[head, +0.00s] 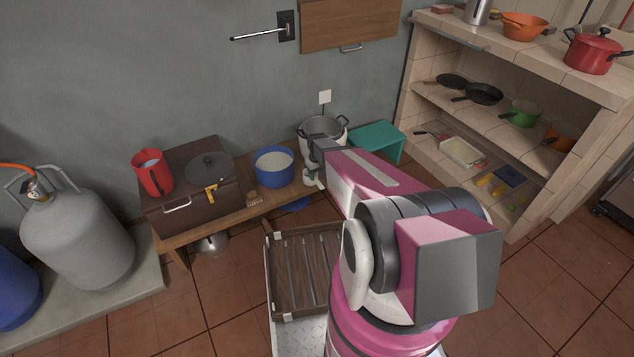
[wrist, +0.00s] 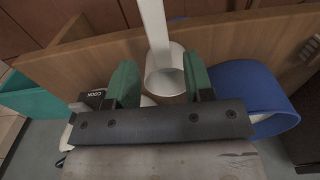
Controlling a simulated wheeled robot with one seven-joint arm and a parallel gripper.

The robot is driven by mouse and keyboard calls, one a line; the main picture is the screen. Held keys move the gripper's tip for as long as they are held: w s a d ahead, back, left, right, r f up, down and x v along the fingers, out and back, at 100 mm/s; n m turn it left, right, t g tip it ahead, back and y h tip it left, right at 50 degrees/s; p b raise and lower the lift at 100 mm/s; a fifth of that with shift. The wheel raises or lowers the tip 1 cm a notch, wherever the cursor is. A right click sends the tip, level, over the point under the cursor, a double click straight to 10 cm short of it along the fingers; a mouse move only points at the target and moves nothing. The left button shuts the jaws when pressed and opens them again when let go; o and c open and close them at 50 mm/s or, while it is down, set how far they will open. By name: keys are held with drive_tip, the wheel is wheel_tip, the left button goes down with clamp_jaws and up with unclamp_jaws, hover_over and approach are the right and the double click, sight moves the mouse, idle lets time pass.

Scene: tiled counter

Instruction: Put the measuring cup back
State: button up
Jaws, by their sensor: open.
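A white measuring cup (wrist: 165,80) with a long flat handle (wrist: 154,25) shows in the wrist view, beyond and between the green fingertips of my gripper (wrist: 158,62). My gripper is open, with a finger to either side of the cup; I cannot tell whether they touch it. In the head view my gripper (head: 312,168) is low over the wooden bench, between the blue basin and the metal pot. A small white part of the cup (head: 310,180) shows below it there. My gripper and arm hide most of the cup, and what supports it is unclear.
A blue basin (head: 274,180) with pale contents stands left of my gripper. A red jug (head: 145,180) and dark lid (head: 210,165) sit on a brown chest (head: 205,205).

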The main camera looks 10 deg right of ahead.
sight(317, 181)
drive_tip(key=s+r+m, duration=0.3)
drive_tip(key=s+r, duration=1.4)
drive_tip(key=r, duration=0.3)
drive_tip(key=shift+s+r+m, duration=0.3)
drive_tip(key=shift+c, duration=0.5)
drive_tip(key=shift+a, duration=0.1)
